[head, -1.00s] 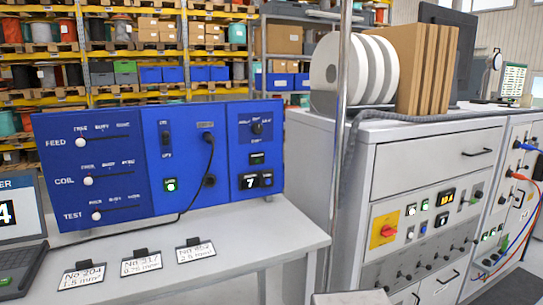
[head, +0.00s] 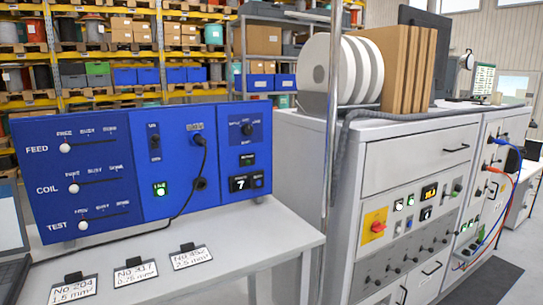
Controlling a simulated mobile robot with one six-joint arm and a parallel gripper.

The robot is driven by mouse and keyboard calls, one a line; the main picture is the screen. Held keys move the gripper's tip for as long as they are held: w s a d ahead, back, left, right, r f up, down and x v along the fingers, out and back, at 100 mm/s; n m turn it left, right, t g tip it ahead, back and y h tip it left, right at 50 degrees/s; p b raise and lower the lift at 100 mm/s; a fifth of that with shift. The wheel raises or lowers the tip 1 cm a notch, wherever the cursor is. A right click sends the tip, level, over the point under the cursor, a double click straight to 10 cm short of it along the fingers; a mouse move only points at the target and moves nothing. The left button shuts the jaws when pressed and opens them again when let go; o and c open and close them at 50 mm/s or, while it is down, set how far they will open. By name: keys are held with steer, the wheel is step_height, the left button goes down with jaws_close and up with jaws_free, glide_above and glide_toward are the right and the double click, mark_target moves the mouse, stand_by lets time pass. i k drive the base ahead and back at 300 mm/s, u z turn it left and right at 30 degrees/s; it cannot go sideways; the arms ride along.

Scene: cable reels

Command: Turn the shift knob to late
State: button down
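A blue control panel (head: 110,178) stands on the light grey bench at the left. A small black rotary knob (head: 247,129) sits in a dark field at its upper right, with small white labels around it. I take this for the shift knob, but the labels are too small to read and I cannot tell which one it points at. Below it are a small dark button and a display (head: 240,183) showing 7. My gripper is not in view.
Three sliders marked FEED, COIL and TEST, a lit green switch (head: 161,189) and a plugged black cable (head: 199,155) share the panel. Label cards (head: 134,273) lie in front. A metal post (head: 333,110) and grey cabinet (head: 400,160) with a red knob (head: 376,226) stand right.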

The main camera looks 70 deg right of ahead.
mark_target(247, 130)
steer(key=u, duration=0.15)
steer(key=k, duration=0.2)
steer(key=z, duration=2.45)
steer(key=k, duration=0.65)
steer(key=u, duration=0.15)
steer(key=i, duration=0.6)
steer(key=z, duration=0.05)
